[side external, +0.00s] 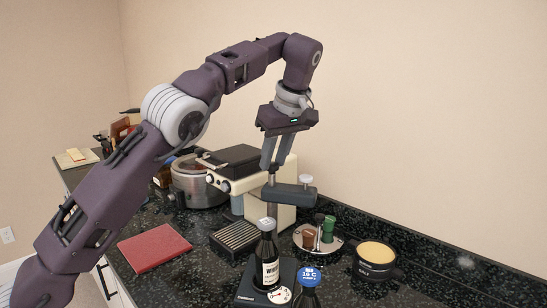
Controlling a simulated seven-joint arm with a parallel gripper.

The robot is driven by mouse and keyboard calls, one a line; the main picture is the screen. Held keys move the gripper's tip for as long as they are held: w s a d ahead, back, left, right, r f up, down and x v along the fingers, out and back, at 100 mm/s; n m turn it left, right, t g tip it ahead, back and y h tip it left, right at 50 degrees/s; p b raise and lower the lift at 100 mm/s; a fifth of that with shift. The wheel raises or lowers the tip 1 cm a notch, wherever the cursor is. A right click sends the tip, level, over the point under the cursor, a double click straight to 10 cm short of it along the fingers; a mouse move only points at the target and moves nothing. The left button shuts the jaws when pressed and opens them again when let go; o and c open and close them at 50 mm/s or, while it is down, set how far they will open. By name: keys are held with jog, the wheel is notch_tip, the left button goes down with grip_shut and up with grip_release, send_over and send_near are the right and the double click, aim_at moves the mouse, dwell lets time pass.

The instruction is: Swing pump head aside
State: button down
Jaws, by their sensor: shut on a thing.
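The pump head (291,194) is a dark grey horizontal block with a silver knob on its right part, held above the counter. A thin upright post stands at its left end. My gripper (272,168) points down at this left end, its fingers closed together on the pump head's upright part; the exact contact is small and hard to make out. A dark bottle (267,262) with a white label and pale cap stands below the pump head on a black base (246,289). A small dial gauge (279,295) sits on the base's front.
A blue-capped bottle (308,283) stands at the front. A round tray (299,237) with small handled tools and a black pot (375,258) of yellow contents are to the right. A cream machine (233,181), steel pot (197,183) and red book (153,248) are left.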

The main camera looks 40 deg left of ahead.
jog(key=shift+n+g, duration=0.3)
jog(key=shift+n, duration=0.4)
jog(key=c, duration=1.1)
grip_release()
